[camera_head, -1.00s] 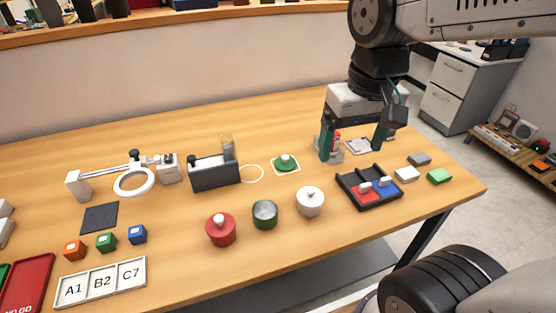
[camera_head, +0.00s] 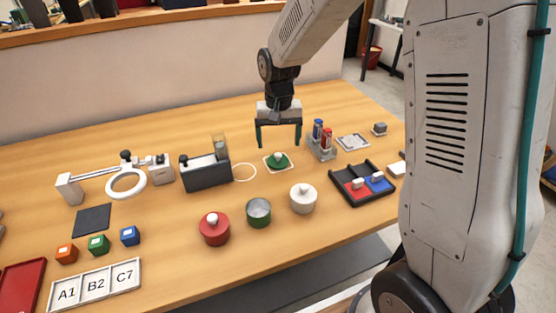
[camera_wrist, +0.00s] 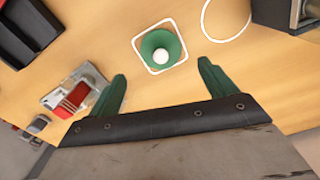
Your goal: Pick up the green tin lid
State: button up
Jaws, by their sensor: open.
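The green tin lid (camera_head: 279,161) lies on a small white-edged square mat (camera_head: 267,166) toward the back middle of the table, its pale round knob upward. It also shows in the wrist view (camera_wrist: 152,46), beyond my fingertips. My gripper (camera_head: 279,143) is open and empty, pointing down above and near the lid in the head view. In the wrist view its two green fingers (camera_wrist: 161,72) are wide apart, with nothing between them. An open green tin (camera_head: 258,213) stands nearer the front, between a red lidded tin (camera_head: 214,229) and a white lidded tin (camera_head: 303,199).
A holder with a blue and a red upright piece (camera_head: 321,140) stands just right of the lid. A black divided tray (camera_head: 361,199) sits front right.

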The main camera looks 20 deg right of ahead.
aim_at(278, 154)
jog(key=f, duration=0.5)
jog(key=shift+s+a+f, duration=0.15)
jog(key=shift+s+f, duration=0.05)
jog(key=shift+c, duration=0.3)
jog(key=c, duration=1)
